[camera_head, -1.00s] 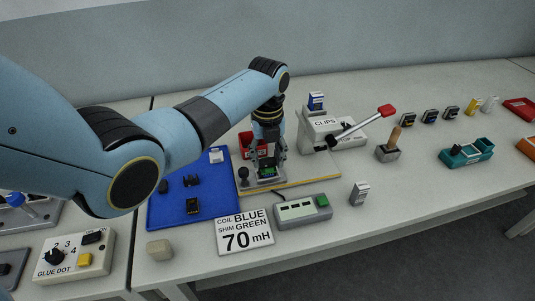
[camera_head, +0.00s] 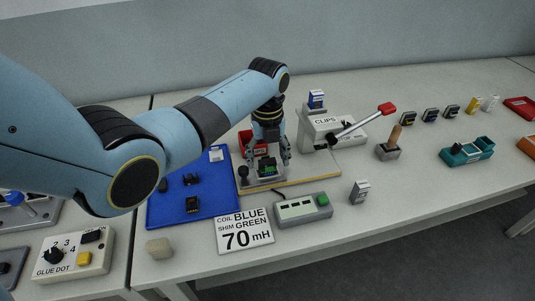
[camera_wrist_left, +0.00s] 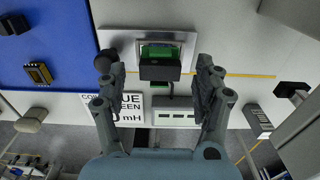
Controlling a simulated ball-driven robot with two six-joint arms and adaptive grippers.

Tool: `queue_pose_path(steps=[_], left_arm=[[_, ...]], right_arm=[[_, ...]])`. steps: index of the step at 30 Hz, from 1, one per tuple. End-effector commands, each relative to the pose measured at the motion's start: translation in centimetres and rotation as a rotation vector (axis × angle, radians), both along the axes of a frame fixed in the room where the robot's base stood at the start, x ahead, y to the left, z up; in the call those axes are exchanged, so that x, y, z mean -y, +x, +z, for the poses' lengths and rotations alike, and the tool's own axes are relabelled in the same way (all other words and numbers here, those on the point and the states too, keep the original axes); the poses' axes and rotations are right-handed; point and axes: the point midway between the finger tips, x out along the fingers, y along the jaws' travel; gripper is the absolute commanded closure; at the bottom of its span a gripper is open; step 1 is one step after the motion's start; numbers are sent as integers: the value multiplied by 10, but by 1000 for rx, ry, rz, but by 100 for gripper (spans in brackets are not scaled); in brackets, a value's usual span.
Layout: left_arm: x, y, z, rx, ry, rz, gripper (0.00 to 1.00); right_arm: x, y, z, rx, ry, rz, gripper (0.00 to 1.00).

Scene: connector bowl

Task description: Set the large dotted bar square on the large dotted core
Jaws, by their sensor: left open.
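A dark block (camera_head: 267,163) with green beside it sits in the fixture on the yellow-edged board. In the left wrist view a black bar-like piece (camera_wrist_left: 160,72) lies at the near side of a green piece (camera_wrist_left: 160,51), over a silver plate (camera_wrist_left: 185,42). I take these for the bar and core; no dots show, and I cannot tell how squarely they meet. My left gripper (camera_head: 270,157) is open above the fixture, its fingers (camera_wrist_left: 161,82) apart on both sides of the black piece, with gaps. My right gripper is not in view.
A blue mat (camera_head: 215,185) with several dark parts lies left of the fixture. A knob (camera_head: 243,172) stands beside it. The CLIPS machine (camera_head: 322,125) with a red-tipped lever is at right, a grey box with a green button (camera_head: 303,209) in front, and a sign (camera_head: 244,232) nearby.

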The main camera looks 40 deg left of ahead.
Motion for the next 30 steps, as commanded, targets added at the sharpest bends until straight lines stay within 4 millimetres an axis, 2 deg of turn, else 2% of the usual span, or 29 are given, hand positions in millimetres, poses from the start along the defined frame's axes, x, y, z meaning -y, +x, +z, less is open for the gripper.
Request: queue_pose_path(steps=[5,12,18,23,30], left_arm=[[0,1,14,3,0,0,31],[0,1,67,5,1,0,31],[0,1,104,3,0,0,31],[0,1,118,1,0,0,31],[0,0,120,0,0,0,31]], right_arm=[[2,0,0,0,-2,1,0],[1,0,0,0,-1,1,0],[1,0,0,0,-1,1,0],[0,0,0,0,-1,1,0],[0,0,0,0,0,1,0]])
